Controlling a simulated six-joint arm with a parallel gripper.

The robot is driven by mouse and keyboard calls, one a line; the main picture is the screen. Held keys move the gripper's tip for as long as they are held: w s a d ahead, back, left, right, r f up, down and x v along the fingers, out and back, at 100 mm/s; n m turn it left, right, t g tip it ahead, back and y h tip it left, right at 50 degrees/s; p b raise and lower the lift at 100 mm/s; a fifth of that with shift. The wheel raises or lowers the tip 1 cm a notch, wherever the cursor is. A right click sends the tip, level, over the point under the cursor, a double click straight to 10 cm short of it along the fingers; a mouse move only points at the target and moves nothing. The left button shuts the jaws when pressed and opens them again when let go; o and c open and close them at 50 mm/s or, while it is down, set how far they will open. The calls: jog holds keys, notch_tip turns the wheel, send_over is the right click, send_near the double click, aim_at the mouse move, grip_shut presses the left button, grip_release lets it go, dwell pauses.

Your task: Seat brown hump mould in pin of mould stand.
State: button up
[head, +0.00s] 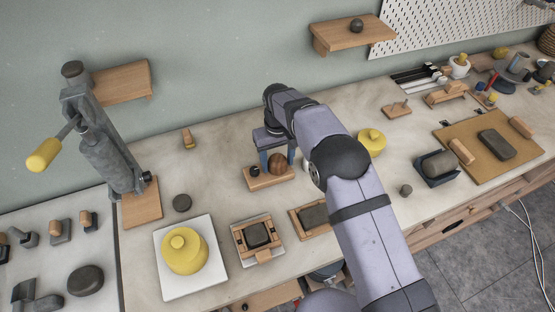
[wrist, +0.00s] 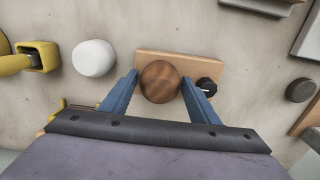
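The brown hump mould (head: 277,164) is a round, wood-brown piece between my gripper's blue fingers. In the wrist view it (wrist: 159,81) fills the gap between the two fingertips. My gripper (wrist: 160,80) looks shut on it, with a finger against each side. The mould stand (head: 270,180) is a small light wooden block beneath the mould, and it also shows in the wrist view (wrist: 190,67). A black knob-like piece (head: 255,171) stands at its left end in the head view. The pin is hidden, and I cannot tell whether the mould touches the stand.
A white rounded object (wrist: 94,58) stands close beside one finger. A dark disc (head: 182,202) and a yellow lidded pot (head: 184,251) lie left. Wooden-framed moulds (head: 258,237) sit in front. A yellow piece (head: 371,141) stands right. The bench behind the stand is clear.

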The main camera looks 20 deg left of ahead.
jog(key=o, duration=0.4)
jog(key=shift+r, duration=0.1)
jog(key=shift+r+b, duration=1.45)
jog(key=shift+r, duration=2.2)
